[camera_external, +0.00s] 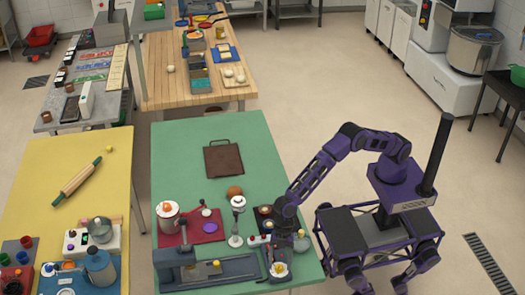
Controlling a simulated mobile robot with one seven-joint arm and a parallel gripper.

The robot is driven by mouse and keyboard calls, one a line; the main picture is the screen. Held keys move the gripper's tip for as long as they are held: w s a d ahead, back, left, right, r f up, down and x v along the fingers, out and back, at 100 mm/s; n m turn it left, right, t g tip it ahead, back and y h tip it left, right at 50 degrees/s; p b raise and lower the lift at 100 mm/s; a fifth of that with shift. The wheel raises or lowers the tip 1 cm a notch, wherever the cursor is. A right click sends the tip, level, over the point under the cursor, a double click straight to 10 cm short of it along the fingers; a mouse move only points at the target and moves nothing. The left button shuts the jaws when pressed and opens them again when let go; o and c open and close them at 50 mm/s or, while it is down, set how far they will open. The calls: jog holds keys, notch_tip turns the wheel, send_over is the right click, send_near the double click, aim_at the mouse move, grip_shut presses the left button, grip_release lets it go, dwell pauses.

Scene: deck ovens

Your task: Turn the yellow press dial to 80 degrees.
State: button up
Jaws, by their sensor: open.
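My gripper (279,255) points down from my purple arm, directly above or just behind this dial. The fingers are dark and small here, and I cannot tell whether they touch the dial. Its marking and angle are too small to read. Another yellow piece (216,265) shows on the long grey press-like device (240,268) to the left; I cannot tell which of the two is the press dial.
Close around my gripper stand a silver stand (237,220), a small grey-and-yellow item (301,241) and a dark tray with round items. A red mat (178,239) with a white pot lies left. The table's back half is mostly clear, with a brown board (223,160).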

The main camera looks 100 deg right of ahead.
jog(key=shift+f, duration=0.2)
jog(key=shift+c, duration=0.3)
grip_shut()
